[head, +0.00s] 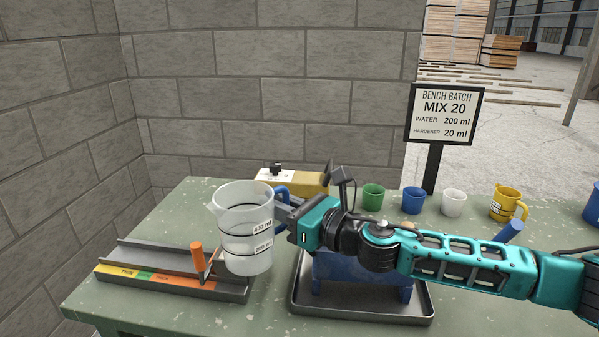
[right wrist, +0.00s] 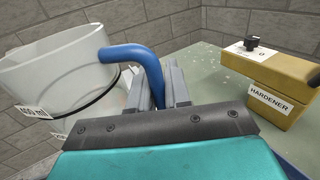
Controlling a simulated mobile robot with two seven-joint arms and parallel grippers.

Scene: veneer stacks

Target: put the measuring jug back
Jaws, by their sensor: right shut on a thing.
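The measuring jug (head: 241,225) is a translucent white jug with black level bands and a blue handle. It is upright, in front of the wall on the left half of the bench. My right gripper (head: 286,208) is shut on its blue handle (right wrist: 136,58). The jug body (right wrist: 60,75) fills the left of the right wrist view. In the head view its lower part overlaps the metal rail fixture; I cannot tell whether it touches anything below. The jug looks empty. My left gripper is not in view.
A rail fixture (head: 150,285) with an orange handle (head: 197,257) is left. A metal tray (head: 360,314) holds a blue block-like thing (head: 335,272). The yellow hardener box (right wrist: 275,80) stands behind. Green (head: 373,197), blue (head: 413,200), white (head: 453,203) and yellow (head: 507,203) cups and a sign (head: 444,114) are right.

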